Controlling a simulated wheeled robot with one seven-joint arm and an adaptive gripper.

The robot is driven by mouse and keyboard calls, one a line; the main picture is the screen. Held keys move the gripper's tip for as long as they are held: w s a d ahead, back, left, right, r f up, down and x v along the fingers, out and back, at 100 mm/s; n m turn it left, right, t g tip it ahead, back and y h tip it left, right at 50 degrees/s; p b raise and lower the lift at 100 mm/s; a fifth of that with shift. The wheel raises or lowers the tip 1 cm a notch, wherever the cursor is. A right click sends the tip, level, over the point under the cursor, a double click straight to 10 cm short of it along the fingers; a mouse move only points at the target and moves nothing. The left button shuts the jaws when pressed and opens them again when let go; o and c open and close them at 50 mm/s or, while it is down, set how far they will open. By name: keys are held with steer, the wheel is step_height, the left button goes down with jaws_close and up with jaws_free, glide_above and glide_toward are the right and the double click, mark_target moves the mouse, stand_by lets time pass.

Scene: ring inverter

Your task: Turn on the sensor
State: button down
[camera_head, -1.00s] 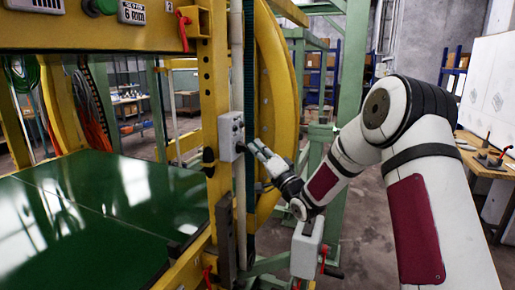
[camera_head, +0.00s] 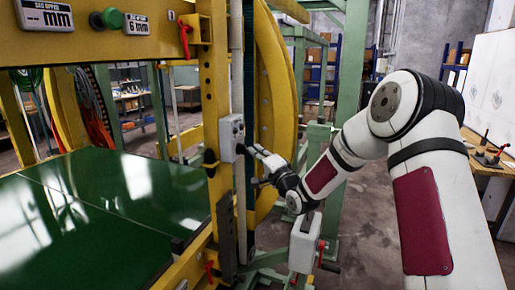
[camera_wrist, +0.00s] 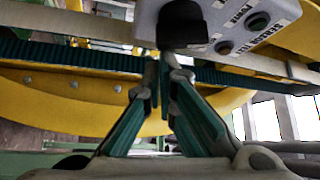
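The grey sensor box (camera_head: 231,137) is fixed to the yellow post of the machine, left of my gripper (camera_head: 250,148) in the head view. In the wrist view the box (camera_wrist: 225,25) is at the top, upside down, with a black knob (camera_wrist: 182,22), two dark round buttons (camera_wrist: 241,34) and lettering that seems to include "SENSOR".
The yellow machine post (camera_head: 212,100) and curved yellow ring (camera_head: 272,90) stand close beside my gripper. A green table surface (camera_head: 100,205) lies at the left. A grey-white box (camera_head: 304,243) hangs below my wrist. A wooden bench (camera_head: 485,160) is at the right.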

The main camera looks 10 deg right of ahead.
steer(key=m+g+p, duration=0.2)
steer(key=s+m+g+p, duration=0.1)
steer(key=m+g+p, duration=0.1)
steer(key=m, duration=0.1)
steer(key=a+f+m+g+h+p, duration=0.1)
steer(key=m+g+p, duration=0.1)
steer(key=shift+s, duration=0.15)
stand_by(0.3)
steer(key=shift+p, duration=0.3)
